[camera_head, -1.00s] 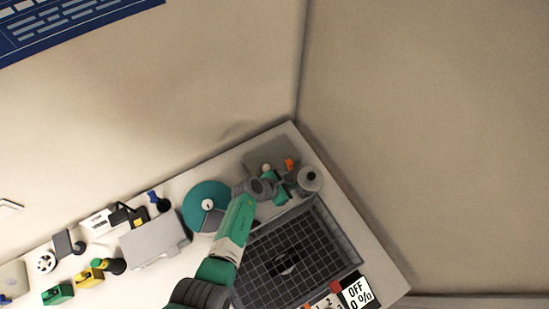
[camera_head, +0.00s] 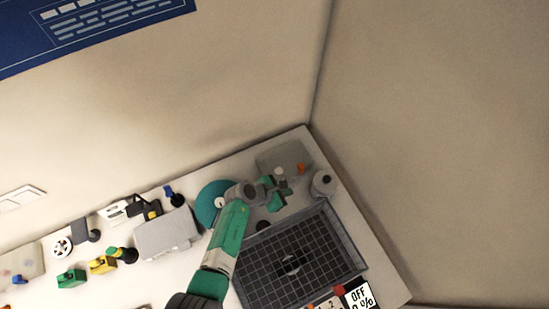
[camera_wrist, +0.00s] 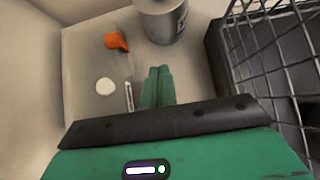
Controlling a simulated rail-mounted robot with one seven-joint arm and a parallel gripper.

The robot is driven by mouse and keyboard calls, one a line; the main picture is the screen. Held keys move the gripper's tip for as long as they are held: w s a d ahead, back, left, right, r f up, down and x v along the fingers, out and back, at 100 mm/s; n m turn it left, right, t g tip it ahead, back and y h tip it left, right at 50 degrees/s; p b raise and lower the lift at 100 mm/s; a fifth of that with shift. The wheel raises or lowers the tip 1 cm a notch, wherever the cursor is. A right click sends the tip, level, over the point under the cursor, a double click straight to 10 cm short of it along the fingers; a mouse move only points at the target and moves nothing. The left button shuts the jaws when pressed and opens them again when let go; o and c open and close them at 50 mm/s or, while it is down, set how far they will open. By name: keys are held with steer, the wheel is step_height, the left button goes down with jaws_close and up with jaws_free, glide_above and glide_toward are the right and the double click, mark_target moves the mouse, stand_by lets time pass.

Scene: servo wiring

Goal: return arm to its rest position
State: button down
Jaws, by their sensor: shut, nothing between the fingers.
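My green arm reaches from the bottom of the head view towards the back corner of the table. My gripper (camera_head: 282,201) is small there, above the table near a grey plate (camera_head: 270,157). In the wrist view the green fingers of my gripper (camera_wrist: 158,76) lie together with nothing between them. They point towards the grey plate (camera_wrist: 88,82), which carries an orange piece (camera_wrist: 116,41) and a round white piece (camera_wrist: 105,86). The fingers look clear of these pieces.
A dark wire-mesh basket (camera_head: 344,262) stands beside the arm. A grey cylinder (camera_head: 323,183) stands in the corner. A teal disc (camera_head: 207,204), a grey box (camera_head: 166,234) and several small parts lie left.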

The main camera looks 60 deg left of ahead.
steer(key=v, duration=0.4)
steer(key=shift+s+r+p, duration=0.15)
steer(key=shift+s+p, duration=0.1)
steer(key=shift+p, duration=0.05)
